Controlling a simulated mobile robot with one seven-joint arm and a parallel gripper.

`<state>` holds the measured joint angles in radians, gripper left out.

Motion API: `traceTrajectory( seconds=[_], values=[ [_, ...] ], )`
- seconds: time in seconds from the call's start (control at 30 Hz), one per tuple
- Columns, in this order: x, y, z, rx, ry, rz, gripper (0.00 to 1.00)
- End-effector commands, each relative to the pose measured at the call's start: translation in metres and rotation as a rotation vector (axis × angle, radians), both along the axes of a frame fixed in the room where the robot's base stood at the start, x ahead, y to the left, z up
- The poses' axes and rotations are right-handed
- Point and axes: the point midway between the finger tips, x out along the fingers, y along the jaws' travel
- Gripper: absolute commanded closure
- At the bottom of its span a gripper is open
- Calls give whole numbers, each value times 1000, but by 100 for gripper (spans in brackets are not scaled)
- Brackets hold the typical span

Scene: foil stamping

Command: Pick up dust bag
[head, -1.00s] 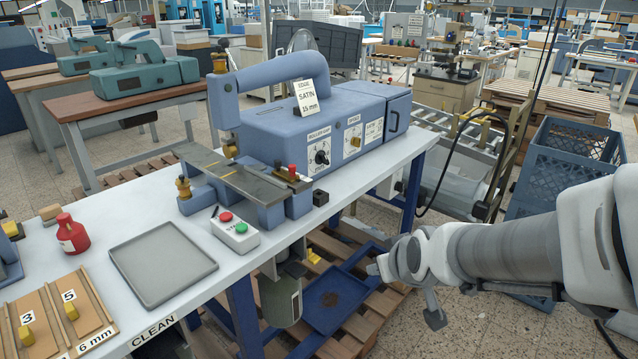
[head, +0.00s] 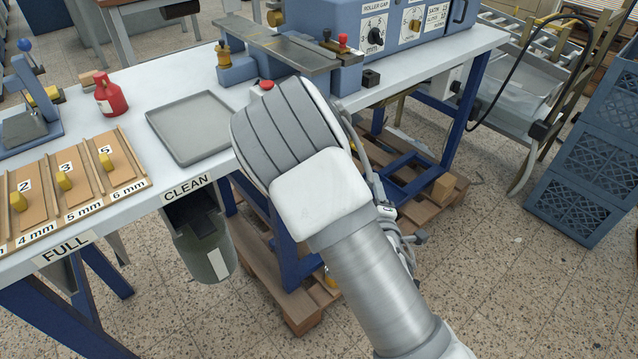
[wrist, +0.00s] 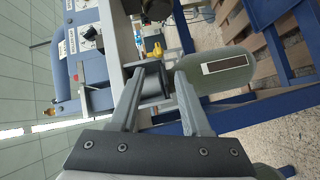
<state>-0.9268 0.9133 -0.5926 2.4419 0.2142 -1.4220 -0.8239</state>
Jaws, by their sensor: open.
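The dust bag (head: 205,247), a grey-green rounded cylinder with a pale label, hangs below the table's front edge under the CLEAN sign in the head view. In the wrist view the dust bag (wrist: 222,72) lies sideways at the upper right, just beyond the right finger. My gripper (wrist: 160,75) is open, with a dark grey block-like part showing between and beyond its fingers. I cannot tell whether any finger touches it. In the head view my arm covers the fingers and part of the machine's front.
The white worktable (head: 130,146) carries a grey tray (head: 190,127), a red bottle (head: 110,94) and the blue stamping machine (head: 405,30). Blue legs and a wooden pallet (head: 300,309) are below.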

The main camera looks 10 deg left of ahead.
Motion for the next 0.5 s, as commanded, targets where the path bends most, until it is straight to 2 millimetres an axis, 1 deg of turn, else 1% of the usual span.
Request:
traceTrajectory(
  seconds=[0.03,0.2,0.3,0.4,0.47,0.5],
  values=[
    [-5,8,-14,-53,-38,47,52],
    [-18,29,-23,-169,-168,168,52],
    [-23,36,-24,-201,-207,205,52],
    [-20,41,-24,-210,-226,221,52],
    [-14,44,-23,-210,-228,222,52],
    [-7,47,-23,-209,-230,222,52]
  ],
)
